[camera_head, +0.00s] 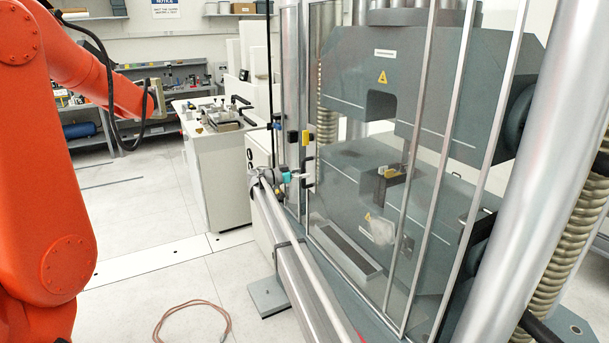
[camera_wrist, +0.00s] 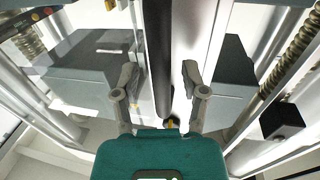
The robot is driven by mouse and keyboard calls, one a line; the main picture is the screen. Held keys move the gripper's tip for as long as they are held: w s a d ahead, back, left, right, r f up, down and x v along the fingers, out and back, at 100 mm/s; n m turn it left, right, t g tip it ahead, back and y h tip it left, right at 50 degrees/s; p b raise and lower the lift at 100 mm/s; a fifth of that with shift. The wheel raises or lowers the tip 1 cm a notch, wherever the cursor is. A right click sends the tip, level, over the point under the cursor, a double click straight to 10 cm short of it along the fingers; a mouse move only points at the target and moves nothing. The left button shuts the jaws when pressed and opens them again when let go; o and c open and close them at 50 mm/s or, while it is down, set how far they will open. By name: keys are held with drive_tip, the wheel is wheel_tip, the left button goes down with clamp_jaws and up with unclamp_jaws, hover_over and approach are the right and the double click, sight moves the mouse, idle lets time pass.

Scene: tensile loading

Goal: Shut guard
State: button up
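The guard (camera_head: 443,145) is a set of clear panels in thin metal frames before the grey testing machine. I cannot tell from these views how far it stands open. A black handle (camera_head: 308,168) sits on its left upright. In the wrist view my gripper (camera_wrist: 159,82) has a teal body and two grey fingers spread apart. A dark upright bar, probably the handle (camera_wrist: 159,50), shows between the fingers. Neither finger clearly touches it.
Inside the machine are an upper grey block (camera_head: 470,75) and a lower grey block (camera_head: 440,205). A thick silver column (camera_head: 530,170) stands at right. An orange robot arm (camera_head: 40,160) fills the left. A white cabinet (camera_head: 218,175) stands behind; a cable loop (camera_head: 193,303) lies on open floor.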

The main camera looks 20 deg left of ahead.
drive_tip(key=c, duration=0.3)
drive_tip(key=shift+s+a+f, duration=0.2)
drive_tip(key=shift+f, duration=0.05)
drive_tip(key=shift+c, duration=1.2)
drive_tip(key=s+f+n+y, duration=0.1)
drive_tip(key=s+a+f+n+y+b, duration=0.1)
drive_tip(key=s+f, duration=0.1)
drive_tip(key=s+a+f+n+y, duration=0.1)
drive_tip(key=shift+s+f+n+t, duration=0.25)
drive_tip(key=shift+f+n+t, duration=0.05)
drive_tip(key=shift+f+n, duration=0.1)
clamp_jaws()
drive_tip(key=n+g+y+b, duration=0.1)
drive_tip(key=n+g+y, duration=0.2)
drive_tip(key=n+y, duration=0.1)
approach(339, 230)
drive_tip(key=x, duration=0.4)
drive_tip(key=s+d+f+n+g+y, duration=0.25)
drive_tip(key=s+d+f, duration=0.25)
drive_tip(key=s+d, duration=0.5)
drive_tip(key=s+d+g+y+p, duration=0.1)
drive_tip(key=s+d+g+y, duration=0.1)
drive_tip(key=s+d, duration=0.9)
drive_tip(key=s+d+n+g+y+p, duration=0.1)
drive_tip(key=s+d+g+y, duration=0.1)
drive_tip(key=s+d, duration=1)
drive_tip(key=s+y, duration=0.1)
drive_tip(key=s, duration=0.5)
drive_tip(key=shift+d+f+g+y, duration=0.35)
